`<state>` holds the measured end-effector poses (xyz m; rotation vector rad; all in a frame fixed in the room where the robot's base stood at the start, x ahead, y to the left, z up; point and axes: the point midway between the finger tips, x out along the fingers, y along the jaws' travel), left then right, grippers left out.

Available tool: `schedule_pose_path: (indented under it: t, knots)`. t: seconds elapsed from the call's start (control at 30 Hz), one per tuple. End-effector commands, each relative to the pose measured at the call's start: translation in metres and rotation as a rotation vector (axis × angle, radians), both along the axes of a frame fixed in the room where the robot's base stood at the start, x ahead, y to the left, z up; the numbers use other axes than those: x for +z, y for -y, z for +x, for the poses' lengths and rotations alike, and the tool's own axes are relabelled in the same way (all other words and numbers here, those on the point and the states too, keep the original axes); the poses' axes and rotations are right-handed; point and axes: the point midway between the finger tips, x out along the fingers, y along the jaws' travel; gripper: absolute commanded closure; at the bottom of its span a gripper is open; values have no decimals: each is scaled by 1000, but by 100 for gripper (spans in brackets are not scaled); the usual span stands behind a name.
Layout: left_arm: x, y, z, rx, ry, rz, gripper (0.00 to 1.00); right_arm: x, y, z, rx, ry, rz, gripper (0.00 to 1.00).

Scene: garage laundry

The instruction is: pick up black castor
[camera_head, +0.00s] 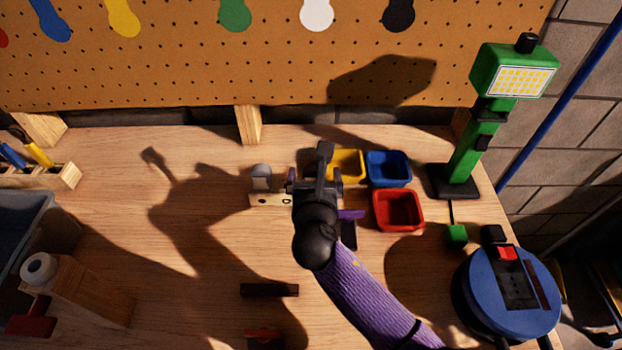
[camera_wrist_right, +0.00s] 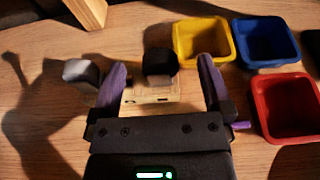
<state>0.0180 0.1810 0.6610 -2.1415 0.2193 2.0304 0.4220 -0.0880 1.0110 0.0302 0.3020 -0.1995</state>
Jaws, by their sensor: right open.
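The black castor (camera_wrist_right: 158,60) shows in the right wrist view as a dark rounded piece at a pale wooden block (camera_wrist_right: 150,97). My right gripper (camera_wrist_right: 162,72) is open, its purple-sided fingers on either side of the castor with a gap to each. In the head view the right gripper (camera_head: 315,183) is over the right part of the block (camera_head: 268,200) and hides most or all of the black castor. A grey castor (camera_head: 261,176) stands at the block's left part; it also shows left of the fingers in the wrist view (camera_wrist_right: 81,72). My left gripper is not in view.
Yellow (camera_head: 347,164), blue (camera_head: 388,168) and red (camera_head: 398,210) bins sit close right of the gripper. A green lamp (camera_head: 465,160) and a blue round device (camera_head: 510,290) stand farther right. A dark bar (camera_head: 269,290) lies in front. The bench's left middle is clear.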

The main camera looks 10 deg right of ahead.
Motion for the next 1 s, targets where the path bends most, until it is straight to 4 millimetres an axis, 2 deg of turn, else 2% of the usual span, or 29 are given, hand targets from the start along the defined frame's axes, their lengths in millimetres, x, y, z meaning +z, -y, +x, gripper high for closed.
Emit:
schedule_pose_path:
  t: [0.03, 0.17, 0.4, 0.47, 0.87, 0.9, 1.0]
  knots:
    - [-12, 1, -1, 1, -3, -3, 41, -12, 0, 10, -1, 0, 1, 0]
    - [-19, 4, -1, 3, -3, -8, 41, -16, 4, 29, 0, 1, 1, 0]
    - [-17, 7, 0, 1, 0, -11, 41, -14, 4, 33, 1, 1, 0, 0]
    - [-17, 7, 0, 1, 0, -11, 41, -14, 4, 33, 1, 1, 0, 11]
    - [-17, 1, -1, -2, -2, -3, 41, -14, 5, 33, 1, 2, -1, 95]
    - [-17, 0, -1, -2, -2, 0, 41, -14, 5, 33, 1, 2, 0, 100]
    - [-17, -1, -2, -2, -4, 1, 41, -14, 4, 33, 2, 3, 0, 100]
